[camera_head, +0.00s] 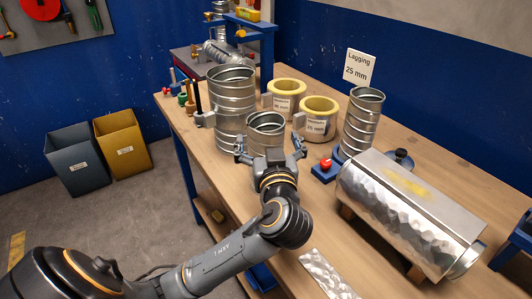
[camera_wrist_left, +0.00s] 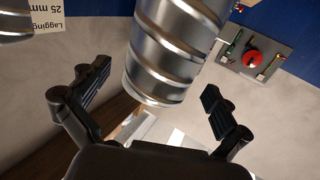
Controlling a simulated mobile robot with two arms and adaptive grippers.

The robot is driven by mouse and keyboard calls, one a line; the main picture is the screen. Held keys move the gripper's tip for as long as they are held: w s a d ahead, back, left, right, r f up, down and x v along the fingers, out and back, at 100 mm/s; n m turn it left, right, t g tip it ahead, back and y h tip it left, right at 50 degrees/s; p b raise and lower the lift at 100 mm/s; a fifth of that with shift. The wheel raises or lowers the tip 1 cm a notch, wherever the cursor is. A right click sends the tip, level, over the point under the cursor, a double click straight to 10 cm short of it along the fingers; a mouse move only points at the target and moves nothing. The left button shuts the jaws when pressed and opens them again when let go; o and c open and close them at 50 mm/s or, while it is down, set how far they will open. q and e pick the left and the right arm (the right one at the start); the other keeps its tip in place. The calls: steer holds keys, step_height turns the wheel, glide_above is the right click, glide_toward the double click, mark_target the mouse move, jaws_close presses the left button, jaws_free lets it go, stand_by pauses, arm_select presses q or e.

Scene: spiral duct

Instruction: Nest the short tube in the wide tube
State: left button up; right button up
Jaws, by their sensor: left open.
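The short tube (camera_head: 266,126) is a ribbed galvanised duct piece, with its open rim facing up. The wide tube (camera_head: 234,98) is larger and taller and stands upright on the bench just behind it, to the left. My left gripper (camera_head: 270,148) is open, with one finger on each side of the short tube. The wrist hides the tube's lower part, and I cannot tell whether the fingers touch it. In the left wrist view a shiny ribbed tube (camera_wrist_left: 170,55) fills the space beyond the open fingers. My right gripper is not in view.
A narrow tall tube (camera_head: 362,122) stands right, by a red button (camera_head: 326,163). Two yellow-lined lagging rings (camera_head: 318,128) sit behind the short tube. A large metal-clad duct (camera_head: 412,210) lies at right front. Two bins (camera_head: 122,142) stand on the floor at left.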

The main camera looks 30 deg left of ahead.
mark_target(264, 121)
arm_select(q)
steer(key=x, duration=0.4)
steer(key=shift+p, duration=0.4)
steer(key=shift+s, duration=0.1)
steer(key=shift+d, duration=0.1)
steer(key=c, duration=1.8)
